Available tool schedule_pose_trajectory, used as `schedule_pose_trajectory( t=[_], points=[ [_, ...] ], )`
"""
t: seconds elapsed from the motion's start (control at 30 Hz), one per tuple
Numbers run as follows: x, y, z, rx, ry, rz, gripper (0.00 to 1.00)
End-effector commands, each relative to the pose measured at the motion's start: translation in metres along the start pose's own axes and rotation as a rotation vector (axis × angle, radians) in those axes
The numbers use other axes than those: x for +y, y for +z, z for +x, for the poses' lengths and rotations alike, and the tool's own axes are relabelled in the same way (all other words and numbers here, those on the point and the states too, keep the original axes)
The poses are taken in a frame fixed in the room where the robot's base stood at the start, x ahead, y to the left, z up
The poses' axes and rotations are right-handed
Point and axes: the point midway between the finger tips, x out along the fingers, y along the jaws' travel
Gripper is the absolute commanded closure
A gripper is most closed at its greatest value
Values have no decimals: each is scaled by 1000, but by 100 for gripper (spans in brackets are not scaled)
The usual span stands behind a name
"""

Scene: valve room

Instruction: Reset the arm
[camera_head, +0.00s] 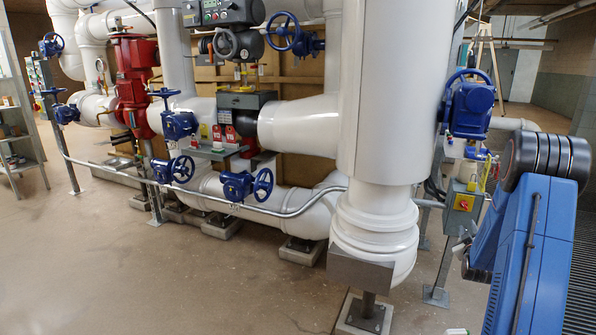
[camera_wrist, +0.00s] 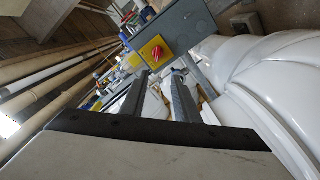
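My arm (camera_head: 535,240) fills the right edge of the head view, blue with dark ringed joints. My gripper (camera_wrist: 158,88) shows in the wrist view with two grey fingers apart and nothing between them. In the head view, the gripper's fingers cannot be made out behind the arm. A grey switch box (camera_wrist: 182,28) with a red rotary switch on a yellow plate (camera_wrist: 156,51) lies beyond the fingertips in the wrist view. The box also shows in the head view (camera_head: 463,205), just left of my arm. I cannot tell the distance from the fingertips to the box.
A thick white vertical pipe (camera_head: 392,90) stands left of my arm. A blue handwheel valve (camera_head: 470,105) sits above the switch box. White pipes, blue valves (camera_head: 237,186) and a red valve body (camera_head: 132,85) continue left behind a metal rail (camera_head: 290,212). The floor (camera_head: 150,285) in front is clear.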

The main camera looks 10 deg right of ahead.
Motion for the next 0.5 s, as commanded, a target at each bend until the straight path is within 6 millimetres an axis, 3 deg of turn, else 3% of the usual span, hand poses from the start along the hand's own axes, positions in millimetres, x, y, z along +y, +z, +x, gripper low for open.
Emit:
schedule_pose_trajectory(
  t=[0.27,0.5],
  points=[
    [-8,-74,-31,-55,-117,70,72],
    [-19,-133,-77,-126,-232,136,72]
  ],
)
